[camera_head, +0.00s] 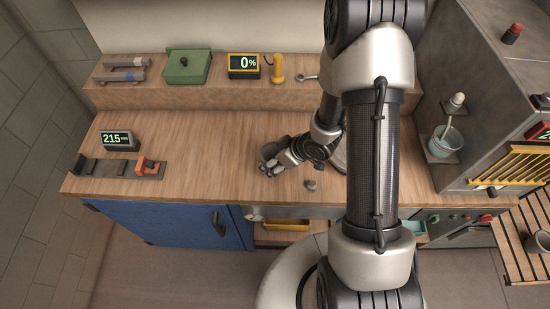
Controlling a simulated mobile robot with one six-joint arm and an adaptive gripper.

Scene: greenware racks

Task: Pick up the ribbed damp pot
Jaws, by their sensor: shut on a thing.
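My gripper (272,164) is low over the middle of the wooden worktop (215,165). It is shut on a small grey pot (268,151), whose rounded side and rim show at the fingertips. The fingers cover part of the pot, and its ribbing is too small to make out. I cannot tell whether the pot touches the worktop or is just above it.
A small grey knob-like piece (311,185) lies right of my gripper. A display reading 215 (118,141) and an orange-and-grey fixture (150,167) stand left. A raised shelf (205,98) runs behind. A slatted rack (522,240) holds a grey cup (543,240) at right.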

